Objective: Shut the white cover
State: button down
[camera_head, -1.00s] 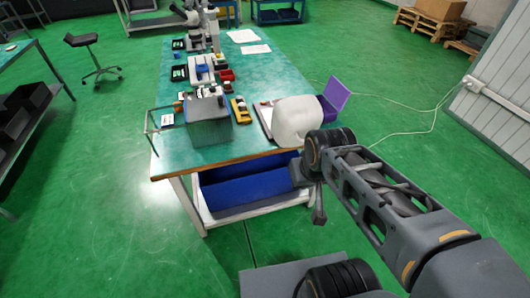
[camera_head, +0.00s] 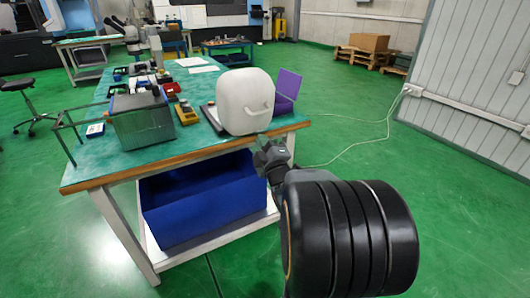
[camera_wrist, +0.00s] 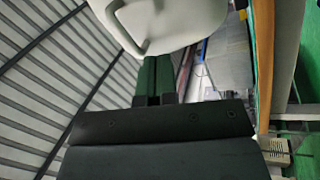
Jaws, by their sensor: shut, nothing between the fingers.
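The white cover (camera_head: 245,101) is a rounded box-like shell at the table's front right, with a curved handle on its front face. A dark flat base (camera_head: 211,116) shows at its left edge; I cannot tell how far open the cover stands. My gripper (camera_head: 266,142) is just in front of and below the cover, near the table's front edge. In the wrist view, the cover (camera_wrist: 178,20) fills the top, with its handle (camera_wrist: 140,48) close to the tips of my dark green fingers (camera_wrist: 156,62). The fingers are together and empty; I cannot tell whether they touch the handle.
The green table (camera_head: 90,172) has a wooden front edge. A grey metal box (camera_head: 143,121), a yellow device (camera_head: 186,113) and a purple panel (camera_head: 288,84) stand around the cover. A blue bin (camera_head: 200,195) sits beneath. The floor (camera_head: 400,155) to the right is clear except for a cable.

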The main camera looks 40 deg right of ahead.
jog(key=s+d+f+n+t+y+b, duration=0.2)
jog(key=s+f+n+t+b, duration=0.3)
jog(key=f+b, duration=0.1)
jog(key=n+t, duration=0.1)
send_near(251, 109)
notch_tip(251, 109, up, 3)
jog(key=d, duration=0.2)
jog(key=shift+w+a+r+y+b, duration=0.1)
jog(key=shift+w+r+y+b, duration=0.25)
jog(key=shift+w+r, duration=0.45)
jog(key=shift+s+r, duration=0.1)
jog(key=shift+s, duration=0.1)
